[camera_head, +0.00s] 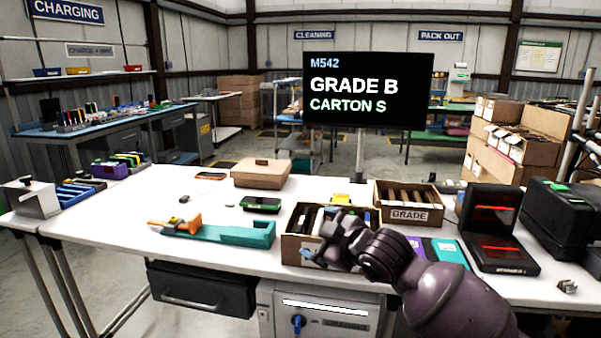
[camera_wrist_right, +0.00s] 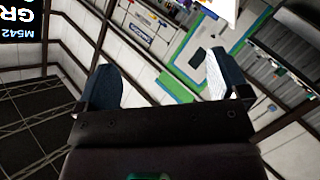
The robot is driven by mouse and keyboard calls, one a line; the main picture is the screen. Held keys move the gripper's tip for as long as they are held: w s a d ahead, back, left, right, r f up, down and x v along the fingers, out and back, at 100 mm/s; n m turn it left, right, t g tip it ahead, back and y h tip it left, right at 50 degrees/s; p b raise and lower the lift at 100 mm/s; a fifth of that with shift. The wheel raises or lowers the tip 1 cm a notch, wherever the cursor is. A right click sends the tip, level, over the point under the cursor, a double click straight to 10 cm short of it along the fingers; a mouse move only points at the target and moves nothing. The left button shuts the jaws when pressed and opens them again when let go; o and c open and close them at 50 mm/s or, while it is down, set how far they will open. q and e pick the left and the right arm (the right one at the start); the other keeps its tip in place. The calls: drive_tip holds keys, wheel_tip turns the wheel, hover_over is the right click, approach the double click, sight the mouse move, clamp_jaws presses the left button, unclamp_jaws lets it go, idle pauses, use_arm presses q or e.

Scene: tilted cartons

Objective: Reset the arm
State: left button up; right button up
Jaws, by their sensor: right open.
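My right arm comes in from the lower right in the head view. Its gripper (camera_head: 322,252) is over the front of an open carton (camera_head: 303,250) of dark items and hides part of it. In the right wrist view the two fingers of this gripper (camera_wrist_right: 162,82) stand wide apart with nothing between them. That view looks tilted across the room, with walls and part of the monitor. My left gripper is not in view.
A carton marked GRADE (camera_head: 409,215) and a black device with red lines (camera_head: 492,222) stand right of the gripper. A teal tool holder (camera_head: 235,234), a dark green-screened device (camera_head: 261,204) and a closed brown box (camera_head: 261,174) lie left. The monitor (camera_head: 367,90) rises behind. The table's left front is mostly clear.

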drive_tip(key=s+d+f+m+t+h+p, duration=0.3)
drive_tip(key=s+d+f+m+h, duration=0.3)
drive_tip(key=s+d+f+m, duration=0.9)
drive_tip(key=s+d+f+g+h, duration=0.1)
drive_tip(key=s+d+f, duration=0.1)
drive_tip(key=s+f, duration=0.3)
drive_tip(key=s+d+f+g+h, duration=0.1)
drive_tip(key=s+d+f, duration=0.2)
drive_tip(key=s, duration=0.9)
drive_tip(key=s+d+f+g, duration=0.2)
drive_tip(key=s+d+f, duration=0.1)
drive_tip(key=s+f, duration=0.4)
drive_tip(key=shift+s+n+h+p, duration=0.4)
drive_tip(key=shift+s, duration=0.3)
drive_tip(key=shift+c, duration=0.2)
